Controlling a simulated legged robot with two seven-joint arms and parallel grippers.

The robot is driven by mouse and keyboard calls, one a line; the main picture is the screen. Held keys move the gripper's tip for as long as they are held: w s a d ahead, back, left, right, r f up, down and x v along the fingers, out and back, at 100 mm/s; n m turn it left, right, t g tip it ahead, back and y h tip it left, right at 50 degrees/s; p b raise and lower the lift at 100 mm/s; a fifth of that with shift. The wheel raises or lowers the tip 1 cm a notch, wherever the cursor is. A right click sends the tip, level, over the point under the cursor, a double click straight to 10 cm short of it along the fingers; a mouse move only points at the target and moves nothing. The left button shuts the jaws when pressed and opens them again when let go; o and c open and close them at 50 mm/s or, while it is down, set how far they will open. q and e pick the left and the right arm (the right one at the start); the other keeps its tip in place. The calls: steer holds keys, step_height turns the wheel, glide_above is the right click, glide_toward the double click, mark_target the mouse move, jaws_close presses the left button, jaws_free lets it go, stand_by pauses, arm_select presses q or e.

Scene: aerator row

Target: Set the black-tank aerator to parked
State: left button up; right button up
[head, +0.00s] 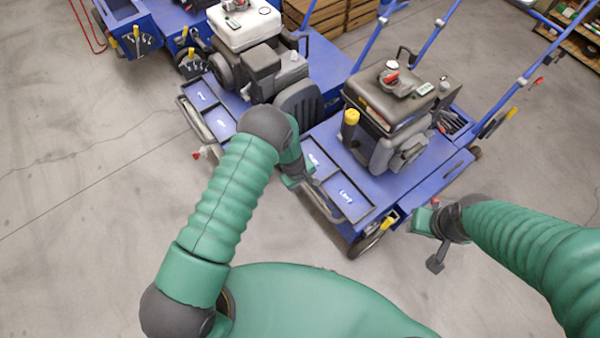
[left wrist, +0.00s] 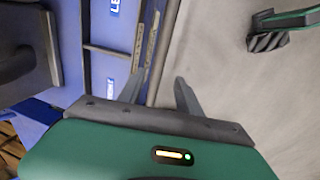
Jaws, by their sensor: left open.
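The black-tank aerator (head: 415,95) is a blue machine with a black tank and engine, at the right of the head view. A yellow-topped post (head: 349,120) stands on its deck. A short yellow lever (head: 389,218) sits at its front corner above a wheel; its exact setting is too small to read. My left gripper (head: 312,188) is at the front left of this machine, by its front bar. In the left wrist view the left gripper (left wrist: 157,82) is open and empty, its fingers near the bar. My right gripper (head: 430,240) is right of the lever, apart from it; its jaws are unclear.
A white-tank aerator (head: 245,28) stands close on the left, with other blue machines beyond it. Yellow levers with dial plates show on those machines. Wooden crates (head: 325,15) and a shelf (head: 578,35) are at the back. The concrete floor (head: 80,220) is clear at left and right.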

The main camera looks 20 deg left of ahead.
arm_select(q)
step_height(320, 180, up, 10)
steer(key=s+a+p, duration=0.1)
steer(key=p, duration=0.1)
steer(key=shift+s+p, duration=0.3)
steer(key=shift+a+r, duration=0.1)
